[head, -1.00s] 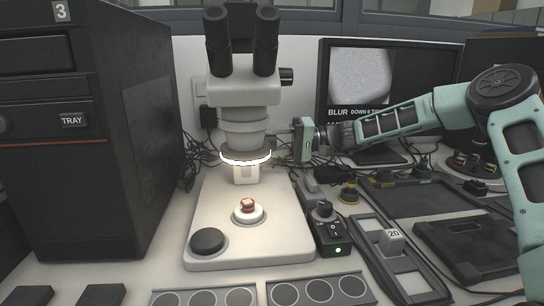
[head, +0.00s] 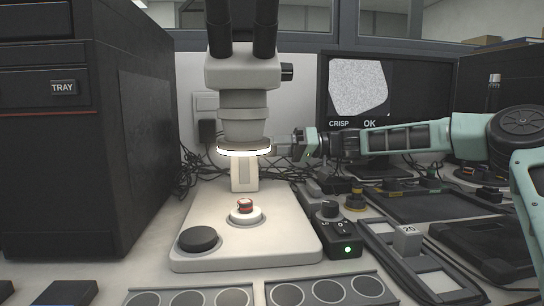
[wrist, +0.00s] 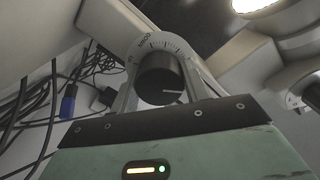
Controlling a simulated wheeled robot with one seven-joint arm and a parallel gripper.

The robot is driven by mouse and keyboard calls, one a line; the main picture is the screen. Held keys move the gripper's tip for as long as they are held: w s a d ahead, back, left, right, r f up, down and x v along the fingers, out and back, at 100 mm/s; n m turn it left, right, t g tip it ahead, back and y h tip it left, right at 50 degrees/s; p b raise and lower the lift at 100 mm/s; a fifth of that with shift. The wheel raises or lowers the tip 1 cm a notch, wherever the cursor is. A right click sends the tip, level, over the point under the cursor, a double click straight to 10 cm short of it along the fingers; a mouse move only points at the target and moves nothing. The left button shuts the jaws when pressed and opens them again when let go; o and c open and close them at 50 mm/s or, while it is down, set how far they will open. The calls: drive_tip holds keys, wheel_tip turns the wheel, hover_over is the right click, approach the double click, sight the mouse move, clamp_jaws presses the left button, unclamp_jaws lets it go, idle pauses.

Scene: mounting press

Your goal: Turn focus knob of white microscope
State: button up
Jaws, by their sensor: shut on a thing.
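The white microscope (head: 243,75) stands upright at the centre, its ring light glowing. A small red-and-dark sample (head: 245,205) sits on the round white stage on its base. My gripper (head: 288,145) reaches in from the right beside the microscope, level with the ring light. In the head view the knob is hidden by my gripper. The monitor (head: 358,88) shows a sharp speckled shape and reads "CRISP OK".
A control box (head: 342,238) with a knob and green light stands right of the microscope base. A dark cabinet (head: 75,150) stands at left. Trays with round slots (head: 325,290) lie in front. Cables run behind the microscope. Grey fixtures (head: 415,260) fill the right.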

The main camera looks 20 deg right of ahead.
drive_tip(key=shift+f, duration=0.1)
idle(0.4)
drive_tip(key=o, duration=1)
drive_tip(key=p+v, duration=0.2)
drive_tip(key=v, duration=1.5)
drive_tip(key=shift+d, duration=0.25)
drive_tip(key=shift+s, duration=0.1)
